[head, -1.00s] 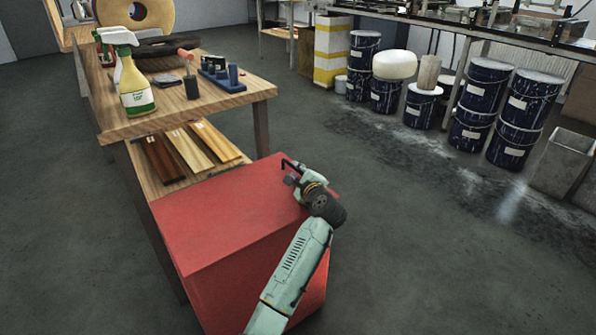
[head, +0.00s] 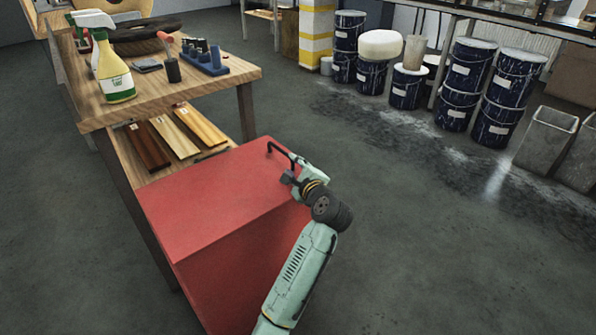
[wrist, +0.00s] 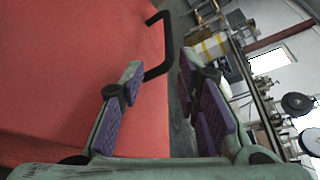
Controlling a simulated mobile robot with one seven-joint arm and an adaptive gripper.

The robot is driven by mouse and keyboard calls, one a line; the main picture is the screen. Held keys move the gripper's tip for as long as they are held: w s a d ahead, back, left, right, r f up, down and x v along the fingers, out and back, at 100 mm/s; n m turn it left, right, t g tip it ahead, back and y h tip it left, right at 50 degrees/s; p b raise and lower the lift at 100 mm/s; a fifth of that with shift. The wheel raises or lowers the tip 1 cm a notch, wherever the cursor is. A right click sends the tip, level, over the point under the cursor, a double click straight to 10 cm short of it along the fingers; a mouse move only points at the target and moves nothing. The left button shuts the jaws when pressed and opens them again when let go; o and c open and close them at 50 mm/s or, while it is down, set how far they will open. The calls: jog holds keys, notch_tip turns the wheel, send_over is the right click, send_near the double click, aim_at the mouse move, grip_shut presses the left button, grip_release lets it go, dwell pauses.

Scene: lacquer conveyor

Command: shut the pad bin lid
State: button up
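The pad bin (head: 235,265) is a red box standing at the end of the wooden bench. Its flat red lid (head: 215,190) lies across the top, and I see no gap under it from here. A black bar handle (head: 278,148) sits at the lid's right edge. My gripper (head: 292,175) is beside that edge, close to the handle. In the wrist view, my gripper (wrist: 160,76) has its purple-padded fingers apart. The handle (wrist: 157,70) shows just beyond and partly between the fingertips, with the red lid (wrist: 70,80) to the left. Whether a finger touches the handle is unclear.
The wooden bench (head: 215,88) holds a spray bottle (head: 112,75), a blue rack (head: 215,64) and a tyre. Wood samples (head: 172,140) lie on its lower shelf. Dark blue drums (head: 470,80) and grey bins (head: 545,135) line the back right. The floor right of the bin is clear.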

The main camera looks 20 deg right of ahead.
jog(key=shift+r+v, duration=0.15)
jog(key=shift+v, duration=0.75)
jog(key=shift+r+v, duration=0.15)
jog(key=shift+v, duration=0.75)
jog(key=shift+w, duration=0.1)
